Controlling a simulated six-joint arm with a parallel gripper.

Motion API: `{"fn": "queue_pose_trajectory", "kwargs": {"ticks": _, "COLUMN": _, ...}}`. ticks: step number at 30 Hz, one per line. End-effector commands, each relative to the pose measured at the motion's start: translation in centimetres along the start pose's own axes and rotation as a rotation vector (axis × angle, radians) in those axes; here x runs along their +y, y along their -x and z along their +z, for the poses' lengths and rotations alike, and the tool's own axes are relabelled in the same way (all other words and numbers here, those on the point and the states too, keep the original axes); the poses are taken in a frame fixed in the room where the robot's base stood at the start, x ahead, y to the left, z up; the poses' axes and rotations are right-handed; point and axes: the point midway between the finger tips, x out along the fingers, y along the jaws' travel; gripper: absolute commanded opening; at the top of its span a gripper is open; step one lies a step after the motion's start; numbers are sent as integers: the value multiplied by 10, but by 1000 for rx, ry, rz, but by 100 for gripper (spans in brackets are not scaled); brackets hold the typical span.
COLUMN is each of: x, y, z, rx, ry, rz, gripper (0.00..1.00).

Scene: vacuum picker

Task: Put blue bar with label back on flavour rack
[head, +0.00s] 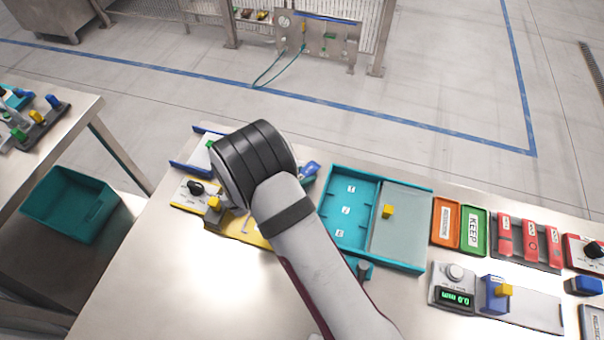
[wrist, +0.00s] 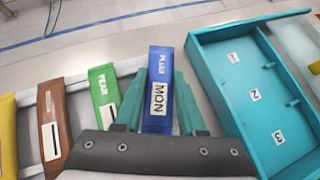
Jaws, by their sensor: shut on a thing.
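My gripper (wrist: 158,105) is shut on a blue bar (wrist: 159,62) in the wrist view, with one teal finger on each side. The bar has a white label reading MON and small text near its far end. It points away from me, just right of the flavour rack (wrist: 75,72), a grey tray with name tags along its far edge. A yellow bar (wrist: 7,135), a brown bar (wrist: 53,125) and a green bar (wrist: 104,95) lie in the rack. In the head view, the blue bar (head: 309,169) peeks out right of my wrist, which hides most of the rack.
A teal tray (wrist: 209,75) with spots numbered 1, 2 and 3 stands close on the right. In the head view, orange and green trays (head: 473,231) and red items (head: 528,242) lie further right. A teal bin (head: 70,204) is at the left.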

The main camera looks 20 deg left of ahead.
Motion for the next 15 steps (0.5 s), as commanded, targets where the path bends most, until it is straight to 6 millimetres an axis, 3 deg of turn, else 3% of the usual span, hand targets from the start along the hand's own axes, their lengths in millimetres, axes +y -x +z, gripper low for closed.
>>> {"fn": "queue_pose_trajectory", "kwargs": {"ticks": 1, "x": -4, "y": -6, "z": -11, "rx": 24, "ry": 17, "rz": -3, "gripper": 0}}
{"fn": "queue_pose_trajectory", "kwargs": {"ticks": 5, "x": -4, "y": -6, "z": -11, "rx": 24, "ry": 15, "rz": -4, "gripper": 0}}
{"fn": "queue_pose_trajectory", "kwargs": {"ticks": 6, "x": -4, "y": -6, "z": -11, "rx": 24, "ry": 15, "rz": -4, "gripper": 41}}
{"fn": "queue_pose_trajectory", "kwargs": {"ticks": 12, "x": -5, "y": -5, "z": -10, "rx": 24, "ry": 13, "rz": -5, "gripper": 74}}
{"fn": "queue_pose_trajectory", "kwargs": {"ticks": 15, "x": -4, "y": 8, "z": -10, "rx": 22, "ry": 13, "rz": -3, "gripper": 74}}
